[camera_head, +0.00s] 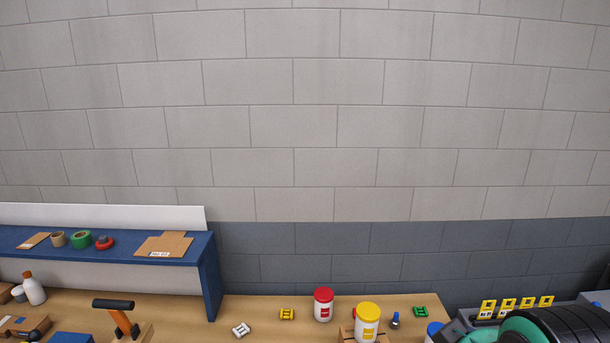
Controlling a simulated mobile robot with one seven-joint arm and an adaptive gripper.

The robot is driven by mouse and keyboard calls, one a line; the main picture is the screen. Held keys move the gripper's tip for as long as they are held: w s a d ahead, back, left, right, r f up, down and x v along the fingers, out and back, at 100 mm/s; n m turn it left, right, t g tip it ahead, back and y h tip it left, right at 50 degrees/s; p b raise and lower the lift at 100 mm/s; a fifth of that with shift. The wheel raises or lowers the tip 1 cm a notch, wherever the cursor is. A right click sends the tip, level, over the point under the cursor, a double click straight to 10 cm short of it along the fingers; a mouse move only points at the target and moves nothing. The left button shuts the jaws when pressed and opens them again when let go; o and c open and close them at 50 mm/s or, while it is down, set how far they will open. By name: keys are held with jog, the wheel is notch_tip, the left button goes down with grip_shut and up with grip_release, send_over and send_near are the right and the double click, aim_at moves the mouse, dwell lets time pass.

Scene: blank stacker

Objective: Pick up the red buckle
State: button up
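I cannot make out a whole red buckle in the head view. A small bit of red (361,306) shows just behind the yellow-lidded jar (368,322), which hides most of that spot; I cannot tell what it is. Other small buckle-like pieces lie on the wooden bench: a yellow one (287,314), a white one (240,329) and a green one (420,312). My gripper is not in view.
A red-lidded jar (323,305) stands left of the yellow-lidded one. Yellow tags (508,304) and a black and teal round form (525,325) crowd the right.

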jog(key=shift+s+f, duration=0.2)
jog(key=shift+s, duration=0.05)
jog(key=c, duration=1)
